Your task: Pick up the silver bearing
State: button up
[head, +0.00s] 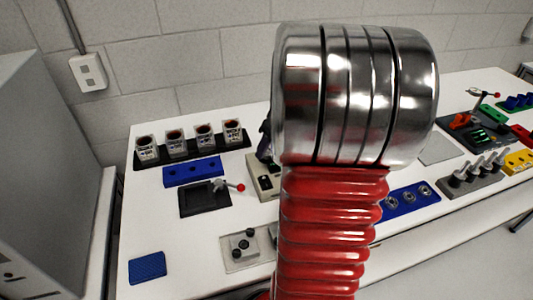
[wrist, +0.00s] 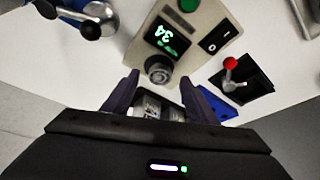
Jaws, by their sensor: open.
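Several silver ring-shaped parts (head: 407,196), which look like bearings, sit in a row on a blue tray (head: 385,210) right of my arm in the head view. I cannot tell which one is meant. My gripper (wrist: 160,92) is open in the wrist view, with its two dark fingers apart. A small silver and white part (wrist: 150,106) shows between the fingers; I cannot tell what it is or whether they touch it. My arm hides the gripper in the head view. At the wrist view's upper left is a silver part (wrist: 101,12) beside something blue, cut off.
A beige device (wrist: 200,28) with a green display and black knob lies ahead of the fingers. A black tray (head: 197,203) holds a red-tipped lever. Silver boxy units (head: 186,141) stand in a black rack at the back left. A grey rack (head: 462,187) holds upright pegs at right.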

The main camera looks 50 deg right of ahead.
jog(key=shift+x, duration=0.8)
jog(key=shift+c, duration=0.4)
jog(key=c, duration=1.2)
notch_tip(320, 180, up, 10)
jog(key=shift+r, duration=0.1)
